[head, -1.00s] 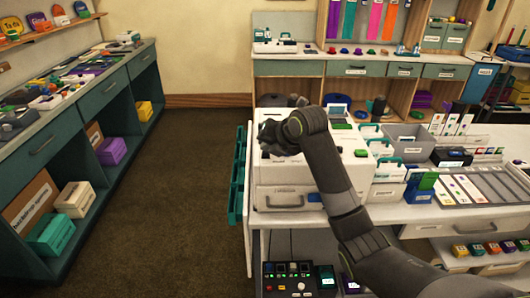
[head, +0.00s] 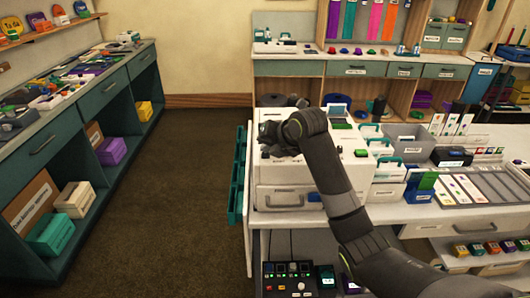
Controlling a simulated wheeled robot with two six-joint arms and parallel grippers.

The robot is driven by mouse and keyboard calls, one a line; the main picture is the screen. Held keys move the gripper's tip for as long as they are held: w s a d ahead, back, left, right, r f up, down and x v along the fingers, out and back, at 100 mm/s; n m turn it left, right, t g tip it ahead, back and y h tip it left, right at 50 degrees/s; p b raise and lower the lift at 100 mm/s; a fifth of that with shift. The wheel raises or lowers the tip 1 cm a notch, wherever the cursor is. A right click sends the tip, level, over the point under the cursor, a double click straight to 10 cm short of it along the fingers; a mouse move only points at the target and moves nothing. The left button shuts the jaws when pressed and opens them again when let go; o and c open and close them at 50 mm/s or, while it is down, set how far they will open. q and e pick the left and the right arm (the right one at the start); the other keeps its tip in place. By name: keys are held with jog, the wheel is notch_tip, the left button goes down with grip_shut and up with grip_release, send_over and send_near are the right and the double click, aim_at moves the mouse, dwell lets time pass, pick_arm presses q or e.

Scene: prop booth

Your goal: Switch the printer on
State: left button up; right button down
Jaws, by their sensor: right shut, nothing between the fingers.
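The printer (head: 285,172) looks like a white, boxy machine at the left end of the white worktop, with a drawer-like front (head: 283,197) at its base. My right gripper (head: 268,143) is at the printer's upper left, shut and empty. My right forearm crosses in front of the printer and hides part of its front and right side. I cannot tell whether the fingers touch the printer, and no power switch can be made out. My left gripper is out of view.
White caddies (head: 387,180) and a grey bin (head: 408,142) stand right of the printer. A black control box (head: 290,279) with small lights sits below the worktop. A teal rack (head: 238,178) hangs at the worktop's left edge. The brown floor (head: 190,190) at left is clear.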

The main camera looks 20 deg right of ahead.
aim_at(268, 159)
jog(key=shift+f, duration=0.25)
jog(key=shift+r+p, duration=0.3)
jog(key=shift+p, duration=0.2)
notch_tip(268, 159, up, 6)
jog(key=p, duration=0.5)
dwell(0.5)
